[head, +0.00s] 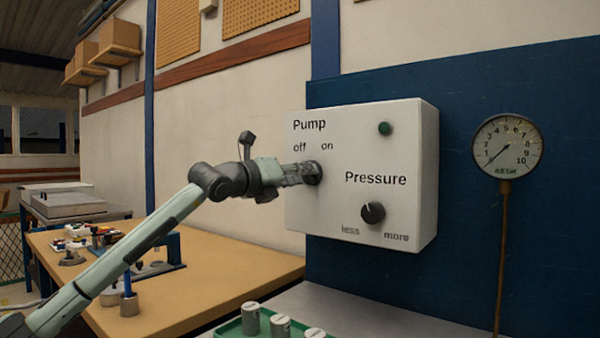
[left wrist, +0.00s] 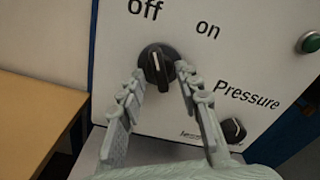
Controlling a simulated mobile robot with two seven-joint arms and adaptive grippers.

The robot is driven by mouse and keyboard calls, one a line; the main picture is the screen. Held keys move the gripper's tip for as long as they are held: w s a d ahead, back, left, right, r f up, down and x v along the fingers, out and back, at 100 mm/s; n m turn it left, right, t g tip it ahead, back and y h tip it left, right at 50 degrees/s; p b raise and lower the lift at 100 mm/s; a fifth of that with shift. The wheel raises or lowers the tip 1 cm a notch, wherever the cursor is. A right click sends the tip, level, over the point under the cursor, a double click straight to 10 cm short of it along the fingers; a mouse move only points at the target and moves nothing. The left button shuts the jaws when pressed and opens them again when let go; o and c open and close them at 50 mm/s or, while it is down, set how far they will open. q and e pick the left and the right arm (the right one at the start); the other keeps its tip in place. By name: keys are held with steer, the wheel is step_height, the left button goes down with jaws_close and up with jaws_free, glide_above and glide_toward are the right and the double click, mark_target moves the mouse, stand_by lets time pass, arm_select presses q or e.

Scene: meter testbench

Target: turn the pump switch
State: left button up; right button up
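The pump switch (left wrist: 156,66) is a black round knob with a raised handle bar, below the "off" and "on" labels on a white control box (head: 414,150). In the left wrist view its white mark points up toward "off". In the head view the switch (head: 314,177) is partly hidden by my gripper. My left gripper (head: 306,173) is at the box front. In the left wrist view its fingers (left wrist: 160,76) are spread apart, one on each side of the switch, with gaps to the handle bar. My right gripper is in neither view.
A black pressure knob (head: 373,212) and a green lamp (head: 385,128) are on the same box. A gauge (head: 507,146) at right has its needle near 0. A green tray (head: 232,328) with metal cylinders and a wooden table (head: 215,285) lie below.

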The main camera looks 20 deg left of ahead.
arm_select(q)
steer(key=shift+c, duration=0.4)
jaws_close()
steer(key=shift+f, duration=0.1)
steer(key=shift+a+m+b, duration=0.1)
steer(key=shift+m+b, duration=2.15)
steer(key=shift+m, duration=3.65)
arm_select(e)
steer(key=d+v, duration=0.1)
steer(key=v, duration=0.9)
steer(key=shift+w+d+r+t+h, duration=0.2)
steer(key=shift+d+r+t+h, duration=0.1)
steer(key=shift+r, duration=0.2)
